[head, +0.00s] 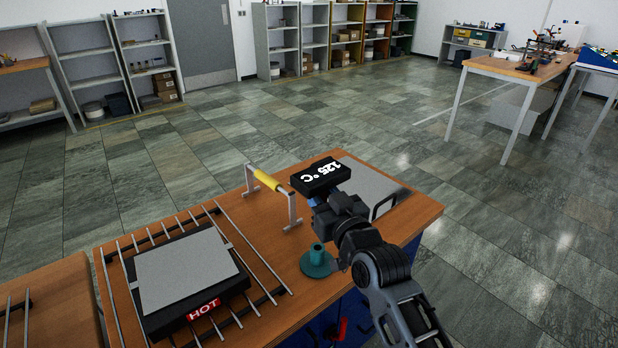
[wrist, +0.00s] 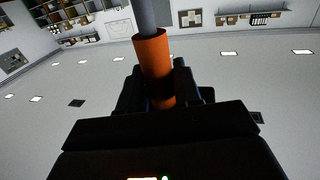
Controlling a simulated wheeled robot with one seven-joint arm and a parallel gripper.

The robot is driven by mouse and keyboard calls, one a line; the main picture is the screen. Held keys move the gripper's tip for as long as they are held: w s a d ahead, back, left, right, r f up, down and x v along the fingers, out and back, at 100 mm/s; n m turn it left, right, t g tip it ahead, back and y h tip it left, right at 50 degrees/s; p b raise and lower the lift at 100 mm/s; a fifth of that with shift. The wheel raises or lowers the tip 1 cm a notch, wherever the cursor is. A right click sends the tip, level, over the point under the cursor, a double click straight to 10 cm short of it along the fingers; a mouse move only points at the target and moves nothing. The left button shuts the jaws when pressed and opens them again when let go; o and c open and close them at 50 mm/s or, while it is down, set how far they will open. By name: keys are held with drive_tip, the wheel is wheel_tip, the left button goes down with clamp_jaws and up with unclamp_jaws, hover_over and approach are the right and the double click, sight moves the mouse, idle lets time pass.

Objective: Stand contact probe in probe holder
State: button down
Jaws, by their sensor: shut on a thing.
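My gripper (wrist: 160,92) is shut on the orange grip of the contact probe (wrist: 155,60), and a grey shaft extends from the grip to the picture's top edge. In the head view my gripper (head: 314,202) is above the table's right part, and I cannot make out the probe there. A teal holder (head: 317,263) with a round base and short upright tube, apparently the probe holder, stands on the table below and slightly nearer than my gripper. A black box reading "125 °C" (head: 320,177) shows at my gripper; I cannot tell whether it belongs to the probe.
A black plate marked HOT (head: 203,308) with a grey top lies among metal rods at the left. A yellow-gripped bar (head: 267,180) on grey posts stands behind the holder. A grey plate (head: 370,182) lies at the back right of the wooden table (head: 262,318).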

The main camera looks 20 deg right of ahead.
drive_tip(key=shift+w, duration=0.35)
drive_tip(key=shift+f+b, duration=2.8)
drive_tip(key=shift+f, duration=0.05)
drive_tip(key=shift+f+b, duration=2.8)
drive_tip(key=shift+b, duration=0.05)
drive_tip(key=c, duration=0.7)
unclamp_jaws()
drive_tip(key=shift+s, duration=0.1)
drive_tip(key=s+b, duration=0.1)
drive_tip(key=s, duration=0.6)
drive_tip(key=shift+s+d, duration=0.2)
drive_tip(key=shift+s, duration=0.15)
